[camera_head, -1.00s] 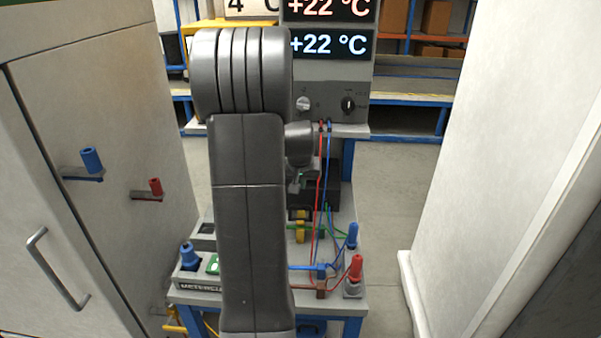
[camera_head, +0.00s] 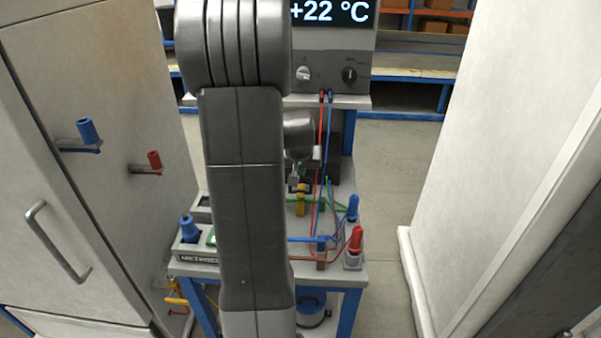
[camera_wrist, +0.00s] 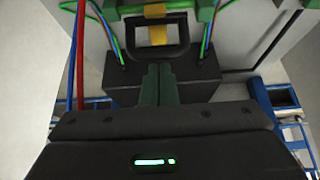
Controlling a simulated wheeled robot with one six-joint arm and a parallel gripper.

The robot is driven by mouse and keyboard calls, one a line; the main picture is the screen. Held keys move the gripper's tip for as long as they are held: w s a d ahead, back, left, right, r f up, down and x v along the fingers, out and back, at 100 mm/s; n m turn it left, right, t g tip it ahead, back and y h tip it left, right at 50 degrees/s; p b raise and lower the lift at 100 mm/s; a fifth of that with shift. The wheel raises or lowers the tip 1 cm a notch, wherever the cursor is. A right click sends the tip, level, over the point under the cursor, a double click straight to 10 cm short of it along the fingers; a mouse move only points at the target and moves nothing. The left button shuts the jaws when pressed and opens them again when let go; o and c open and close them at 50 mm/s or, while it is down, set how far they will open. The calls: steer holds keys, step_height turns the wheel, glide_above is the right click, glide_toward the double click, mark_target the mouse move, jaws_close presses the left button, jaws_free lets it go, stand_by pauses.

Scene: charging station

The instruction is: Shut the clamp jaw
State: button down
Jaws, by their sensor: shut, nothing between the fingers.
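In the wrist view, my gripper (camera_wrist: 160,72) has its two dark green fingers pressed together, with nothing between them. The fingertips appear just in front of a black U-shaped bar (camera_wrist: 183,45) on a black block (camera_wrist: 207,78). This bar looks like the clamp jaw, but I cannot tell for sure or see how far open it is. In the head view, my gripper (camera_head: 296,180) is small and partly hidden by my arm, above the back of the bench. I cannot tell whether it touches the bar.
Red and blue cables run down to the bench (camera_head: 345,273). Blue (camera_head: 353,208) and red (camera_head: 357,240) plugs stand at its right edge. A cabinet with a handle (camera_head: 57,243) stands left, a pale panel (camera_head: 480,130) right. Clear floor (camera_head: 388,180) lies between bench and panel.

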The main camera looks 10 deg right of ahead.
mark_target(300, 191)
steer(key=shift+s+a+f+t+b, duration=0.2)
steer(key=shift+s+f+t+b, duration=0.55)
steer(key=shift+b, duration=2.4)
steer(key=shift+s+a+b, duration=0.15)
steer(key=shift+s+b, duration=0.25)
steer(key=shift+b, duration=0.25)
steer(key=r+p, duration=0.1)
steer(key=w+r+p, duration=0.2)
steer(key=r, duration=0.1)
steer(key=shift+d, duration=0.3)
steer(key=v, duration=0.9)
steer(key=shift+s+a+f, duration=0.15)
steer(key=shift+s+a, duration=0.15)
steer(key=shift+s, duration=0.25)
steer(key=shift+f, duration=0.1)
